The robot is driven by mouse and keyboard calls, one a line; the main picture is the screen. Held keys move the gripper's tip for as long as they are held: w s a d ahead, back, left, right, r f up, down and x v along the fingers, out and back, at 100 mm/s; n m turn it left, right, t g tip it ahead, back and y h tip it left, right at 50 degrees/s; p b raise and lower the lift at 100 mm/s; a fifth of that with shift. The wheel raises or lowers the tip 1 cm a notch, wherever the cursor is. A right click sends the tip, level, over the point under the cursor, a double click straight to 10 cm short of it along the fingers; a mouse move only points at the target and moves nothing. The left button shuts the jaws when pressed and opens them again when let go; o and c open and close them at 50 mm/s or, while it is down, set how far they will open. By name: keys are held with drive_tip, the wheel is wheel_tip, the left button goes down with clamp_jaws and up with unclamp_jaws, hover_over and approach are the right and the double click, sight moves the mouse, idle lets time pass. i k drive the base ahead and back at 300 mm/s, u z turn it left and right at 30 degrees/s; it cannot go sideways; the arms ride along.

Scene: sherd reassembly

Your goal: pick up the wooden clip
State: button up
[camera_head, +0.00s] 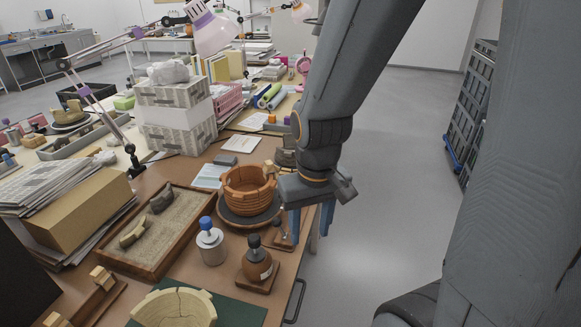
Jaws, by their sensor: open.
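My gripper (311,220) hangs over the table's right edge with its two blue fingers apart and nothing seen between them. It is to the right of a terracotta bowl (246,188) that stands on a dark round stand (250,219). A small pale wooden piece, seemingly a wooden clip (269,167), sits at the bowl's right rim, left of my gripper. Two similar wooden pieces are at the lower left: one (103,277) and another (55,320), by a narrow wooden tray. My wrist partly hides what lies behind it.
A sand tray (178,221) with grey and tan sherds lies left of the bowl. A blue-capped bottle (211,243) and a brown bottle (257,262) stand in front of it.

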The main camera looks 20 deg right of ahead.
sight(269, 168)
drive_tip(key=u, duration=0.1)
drive_tip(key=k, duration=0.35)
drive_tip(key=z, duration=1.4)
drive_tip(key=i, duration=0.65)
drive_tip(key=u, duration=0.9)
drive_tip(key=i, duration=0.65)
drive_tip(key=u, duration=0.7)
